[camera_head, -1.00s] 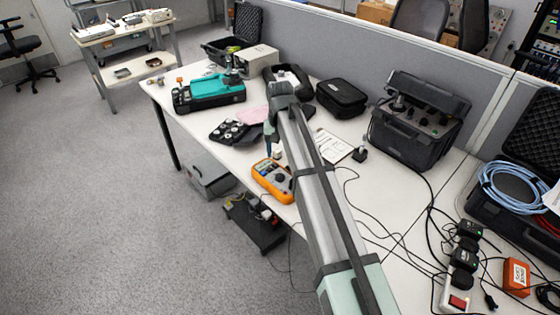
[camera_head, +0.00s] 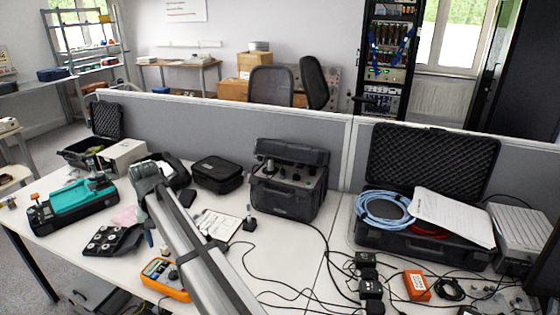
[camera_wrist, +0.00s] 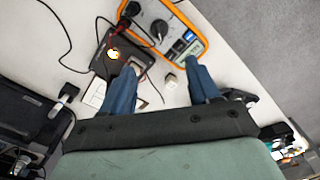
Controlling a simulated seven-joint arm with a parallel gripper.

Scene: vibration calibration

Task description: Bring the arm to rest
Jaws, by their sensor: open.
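My arm (camera_head: 200,245) reaches from the lower edge over the white table (camera_head: 60,265) in the head view. My gripper (camera_wrist: 163,82) is open in the wrist view, its two blue fingers apart with nothing held between them. In the head view my arm hides much of the gripper.
A teal instrument (camera_head: 80,200) and a dark tray of round parts (camera_head: 110,240) are on the left. A black equipment case (camera_head: 290,180) stands at the back, and an open case with blue cable (camera_head: 385,212) is on the right. Loose cables cross the tabletop. A grey partition (camera_head: 230,133) bounds the back.

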